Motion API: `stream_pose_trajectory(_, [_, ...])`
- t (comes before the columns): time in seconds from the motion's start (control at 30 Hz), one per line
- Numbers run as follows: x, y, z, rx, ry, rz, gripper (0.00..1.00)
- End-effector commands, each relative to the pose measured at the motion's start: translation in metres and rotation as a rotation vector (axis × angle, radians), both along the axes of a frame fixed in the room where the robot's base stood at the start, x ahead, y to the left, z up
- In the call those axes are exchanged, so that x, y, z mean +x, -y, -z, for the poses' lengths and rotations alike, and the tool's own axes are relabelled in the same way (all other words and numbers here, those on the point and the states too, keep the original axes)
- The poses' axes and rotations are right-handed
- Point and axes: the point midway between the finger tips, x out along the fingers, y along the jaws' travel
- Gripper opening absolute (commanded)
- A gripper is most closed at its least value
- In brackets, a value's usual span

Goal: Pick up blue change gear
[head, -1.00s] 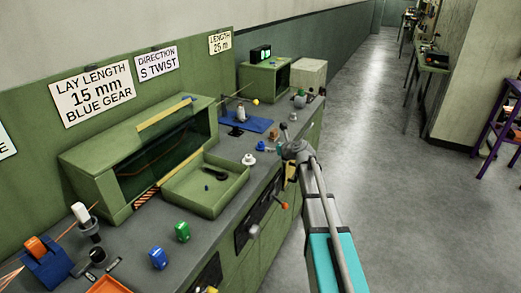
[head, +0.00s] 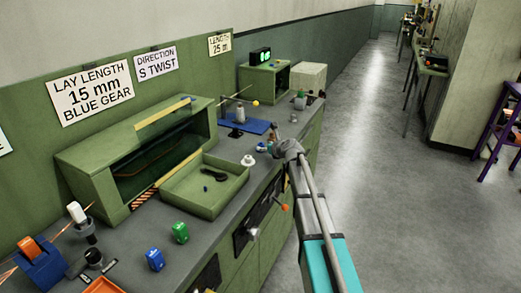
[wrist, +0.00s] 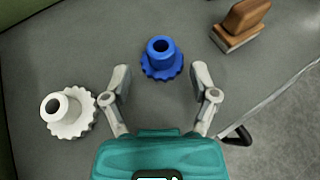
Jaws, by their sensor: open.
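The blue change gear (wrist: 161,62) lies flat on the grey bench in the wrist view, toothed rim down and hollow hub up. My gripper (wrist: 160,80) is open, with one finger on each side just short of the gear. The gear looks centred between the fingertips and apart from them. In the head view the blue gear (head: 262,147) shows small beside my gripper (head: 274,146), which partly crowds it.
A white gear (wrist: 70,113) lies left of my gripper. A wooden-handled brush (wrist: 240,24) is at the upper right, near the bench edge.

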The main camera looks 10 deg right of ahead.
Motion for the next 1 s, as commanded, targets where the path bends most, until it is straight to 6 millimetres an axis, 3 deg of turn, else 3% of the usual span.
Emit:
stream_pose_trajectory(0.4, [0.039, -0.015, 0.017, 0.001, -0.001, -0.001, 0.76])
stream_pose_trajectory(1.0, [0.039, -0.016, 0.016, 0.0, 0.0, -0.001, 0.76])
